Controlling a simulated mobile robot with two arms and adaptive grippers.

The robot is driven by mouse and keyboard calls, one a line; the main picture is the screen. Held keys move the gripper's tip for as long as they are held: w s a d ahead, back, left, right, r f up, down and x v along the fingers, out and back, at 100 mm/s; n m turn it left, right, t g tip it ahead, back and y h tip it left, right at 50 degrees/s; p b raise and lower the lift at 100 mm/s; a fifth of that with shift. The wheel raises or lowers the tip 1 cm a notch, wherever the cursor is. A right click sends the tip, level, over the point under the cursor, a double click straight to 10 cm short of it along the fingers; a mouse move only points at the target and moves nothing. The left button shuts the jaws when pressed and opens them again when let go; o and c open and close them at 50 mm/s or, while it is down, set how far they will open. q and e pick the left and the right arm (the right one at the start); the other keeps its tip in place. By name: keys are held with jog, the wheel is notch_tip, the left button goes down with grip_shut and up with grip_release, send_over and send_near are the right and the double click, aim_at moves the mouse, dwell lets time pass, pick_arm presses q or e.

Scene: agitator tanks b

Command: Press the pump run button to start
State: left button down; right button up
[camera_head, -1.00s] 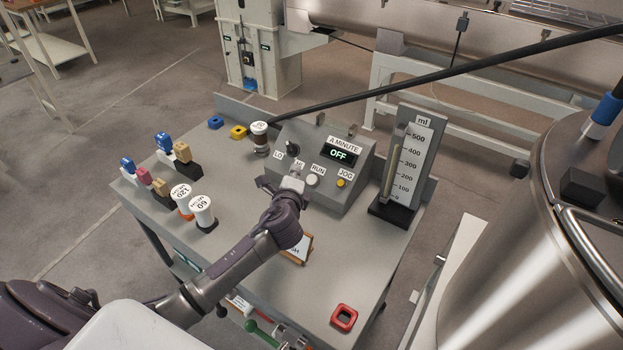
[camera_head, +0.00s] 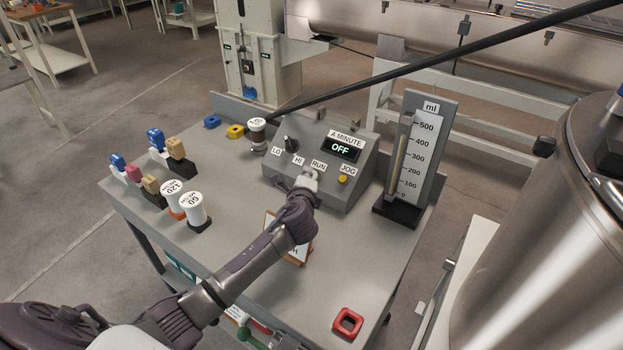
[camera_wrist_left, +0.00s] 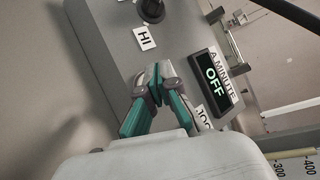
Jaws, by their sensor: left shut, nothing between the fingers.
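The grey pump control box (camera_head: 348,185) stands on the bench with a dark display (camera_head: 342,149) reading OFF under an A MINUTE label. A black selector knob (camera_head: 291,144) sits between LO and HI labels. The RUN label (camera_head: 319,165) is visible, but the run button below it is hidden behind my left gripper (camera_head: 311,174). A yellow button (camera_head: 343,179) sits under the JOG label. In the left wrist view my left gripper (camera_wrist_left: 158,84) is shut and empty, its tips close to the panel below the display (camera_wrist_left: 214,76). I cannot tell whether it touches the button. My right gripper is out of view.
A graduated ml gauge (camera_head: 409,155) stands right of the box. White jars (camera_head: 196,208) and coloured blocks stand at the bench's left. A steel tank (camera_head: 545,250) is at right.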

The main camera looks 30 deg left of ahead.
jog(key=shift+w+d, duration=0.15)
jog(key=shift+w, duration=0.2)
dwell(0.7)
pick_arm(q)
jog(key=shift+f, duration=0.1)
jog(key=shift+w+f, duration=0.2)
jog(key=shift+w, duration=0.1)
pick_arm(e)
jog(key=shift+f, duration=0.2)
pick_arm(q)
jog(key=shift+w+f+b, duration=0.25)
jog(key=shift+f+b, duration=0.15)
jog(key=shift+b, duration=0.25)
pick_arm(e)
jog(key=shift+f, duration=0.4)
pick_arm(q)
jog(key=shift+r, duration=0.1)
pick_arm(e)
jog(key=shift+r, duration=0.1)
pick_arm(q)
jog(key=shift+s+r+p, duration=0.55)
jog(key=shift+r+p, duration=0.05)
jog(key=shift+p, duration=0.45)
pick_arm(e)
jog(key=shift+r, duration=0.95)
